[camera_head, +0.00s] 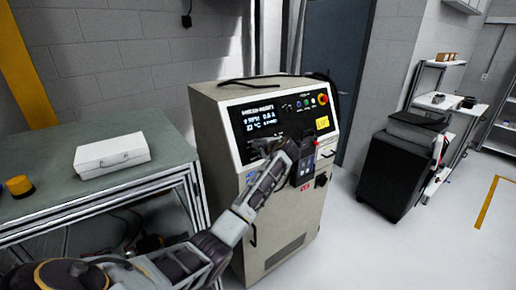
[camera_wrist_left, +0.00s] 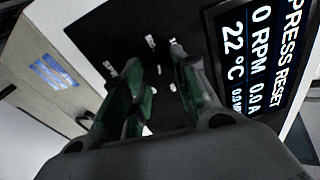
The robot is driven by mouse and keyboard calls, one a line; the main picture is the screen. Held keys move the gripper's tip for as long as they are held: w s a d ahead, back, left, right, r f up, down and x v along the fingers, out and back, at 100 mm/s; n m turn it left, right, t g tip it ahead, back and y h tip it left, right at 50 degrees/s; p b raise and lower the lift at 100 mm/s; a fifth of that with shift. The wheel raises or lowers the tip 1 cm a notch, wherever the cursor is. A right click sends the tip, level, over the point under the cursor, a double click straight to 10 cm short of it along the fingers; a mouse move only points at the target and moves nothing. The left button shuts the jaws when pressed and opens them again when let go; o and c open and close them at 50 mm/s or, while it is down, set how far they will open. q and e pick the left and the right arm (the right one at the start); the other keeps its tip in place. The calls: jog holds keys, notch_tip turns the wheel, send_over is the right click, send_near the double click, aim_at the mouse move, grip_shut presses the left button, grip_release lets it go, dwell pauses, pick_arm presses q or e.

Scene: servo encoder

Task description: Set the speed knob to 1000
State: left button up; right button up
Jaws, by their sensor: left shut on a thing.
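The control panel (camera_head: 279,122) is the dark sloped face of a beige cabinet. Its display (camera_head: 261,118) is lit. In the left wrist view the display (camera_wrist_left: 262,55) reads PRESS RESET, 0 RPM, 0.0 A and 22 °C. My left gripper (camera_head: 268,146) is at the lower left of the panel, below the display. In the left wrist view its two green-lined fingers (camera_wrist_left: 158,82) reach to the panel face and are shut on the speed knob. The knob itself is mostly hidden by the fingers, and I cannot read its setting. My right gripper is not in view.
A red emergency button (camera_head: 322,100) and small coloured buttons (camera_head: 306,102) sit at the panel's upper right. A workbench (camera_head: 150,178) with a white case (camera_head: 111,155) stands left of the cabinet (camera_head: 213,130). A black bin (camera_head: 398,172) stands right, with clear floor between.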

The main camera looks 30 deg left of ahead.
pick_arm(q)
jog(key=m, duration=0.4)
jog(key=shift+m+h, duration=0.4)
jog(key=shift+m, duration=2)
jog(key=shift+f, duration=0.1)
jog(key=o, duration=1)
jog(key=shift+v, duration=6.1)
jog(key=shift+w, duration=0.2)
